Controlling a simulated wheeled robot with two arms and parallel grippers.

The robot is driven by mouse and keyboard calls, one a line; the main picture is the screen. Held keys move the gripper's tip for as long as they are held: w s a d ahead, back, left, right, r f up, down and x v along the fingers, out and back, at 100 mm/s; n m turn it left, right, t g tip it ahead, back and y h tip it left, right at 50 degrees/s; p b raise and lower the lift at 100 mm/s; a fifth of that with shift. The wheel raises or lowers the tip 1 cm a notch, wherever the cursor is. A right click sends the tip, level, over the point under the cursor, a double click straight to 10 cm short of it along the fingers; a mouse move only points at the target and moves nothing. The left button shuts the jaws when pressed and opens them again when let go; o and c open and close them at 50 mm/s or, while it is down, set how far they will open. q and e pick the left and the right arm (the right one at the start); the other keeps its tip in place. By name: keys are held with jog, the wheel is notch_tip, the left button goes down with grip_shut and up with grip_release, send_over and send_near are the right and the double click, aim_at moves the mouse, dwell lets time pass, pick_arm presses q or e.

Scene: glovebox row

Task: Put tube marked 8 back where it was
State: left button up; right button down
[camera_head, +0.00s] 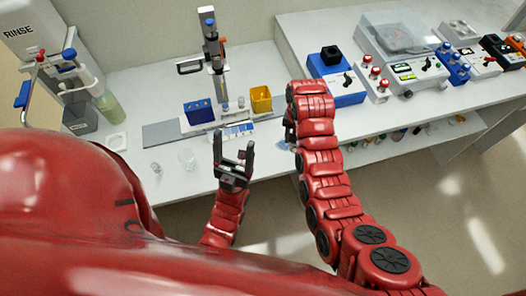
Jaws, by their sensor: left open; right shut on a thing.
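No tube marked 8 can be made out; numbers are too small to read. A white and blue tray (237,130), perhaps a tube rack, lies at the front of the bench below a stand with an upright device (213,52). My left gripper (234,143) is open and empty, with its fingers pointing up in the picture, in front of the bench edge. My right gripper (288,128) is right of the tray and mostly hidden behind my own red arm. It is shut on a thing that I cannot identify.
A blue box (198,111) and a yellow bin (261,100) flank the stand. Clear glassware (187,157) stands at the bench's front left. A rinse station (45,45) is at far left. A blue instrument (335,80) and several other devices fill the right bench.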

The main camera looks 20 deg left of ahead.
jog(key=s+d+f+p, duration=0.2)
jog(key=s+f, duration=0.3)
jog(key=s, duration=0.5)
jog(key=w+a+f+b, duration=0.2)
jog(key=w+a+b, duration=0.8)
jog(key=a+b, duration=0.1)
jog(key=shift+a+b, duration=0.3)
jog(key=shift+a, duration=0.35)
jog(key=shift+a, duration=0.1)
jog(key=shift+f+p, duration=0.45)
jog(key=shift+f, duration=1.3)
